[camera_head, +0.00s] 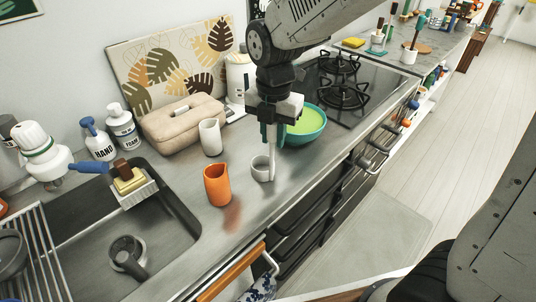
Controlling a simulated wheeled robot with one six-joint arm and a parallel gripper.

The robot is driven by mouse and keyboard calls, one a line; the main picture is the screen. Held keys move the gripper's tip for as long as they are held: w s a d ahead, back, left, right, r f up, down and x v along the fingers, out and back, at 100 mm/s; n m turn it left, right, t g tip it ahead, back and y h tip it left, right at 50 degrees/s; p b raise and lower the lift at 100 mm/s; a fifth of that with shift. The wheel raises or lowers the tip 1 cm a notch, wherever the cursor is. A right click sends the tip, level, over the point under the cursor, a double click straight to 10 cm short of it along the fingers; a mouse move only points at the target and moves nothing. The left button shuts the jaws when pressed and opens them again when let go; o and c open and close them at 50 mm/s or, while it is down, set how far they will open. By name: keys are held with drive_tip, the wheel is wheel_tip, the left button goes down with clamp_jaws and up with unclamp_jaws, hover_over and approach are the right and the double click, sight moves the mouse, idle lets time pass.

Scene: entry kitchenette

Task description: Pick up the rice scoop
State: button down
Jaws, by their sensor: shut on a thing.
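My gripper (270,132) hangs pointing down over the counter, at the left side of the teal bowl. It is shut on a slim pale upright thing, which looks like the rice scoop (273,160). The scoop's upper part is hidden by the gripper. Its lower end reaches down at the right side of a small grey cup (259,172). I cannot tell whether that end is inside the cup or just in front of it.
A teal bowl (317,132) with a green inside stands right behind the gripper. An orange cup (217,187), a white cup (210,137) and a beige box (181,123) stand to the left. The sink (180,221) is at left, the hob (352,78) behind.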

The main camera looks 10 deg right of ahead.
drive_tip(key=c, duration=2.2)
unclamp_jaws()
drive_tip(key=shift+r, duration=0.15)
drive_tip(key=c, duration=2.2)
unclamp_jaws()
drive_tip(key=shift+r, duration=0.3)
drive_tip(key=c, duration=2.2)
unclamp_jaws()
drive_tip(key=r, duration=0.3)
drive_tip(key=shift+s, duration=0.2)
drive_tip(key=c, duration=2.2)
unclamp_jaws()
drive_tip(key=s+a, duration=0.1)
drive_tip(key=s, duration=0.9)
drive_tip(key=s+a+r, duration=0.1)
drive_tip(key=s, duration=0.4)
drive_tip(key=shift+s+a+r, duration=0.1)
drive_tip(key=shift+s+a, duration=0.1)
drive_tip(key=shift+a, duration=0.1)
drive_tip(key=c, duration=2.2)
unclamp_jaws()
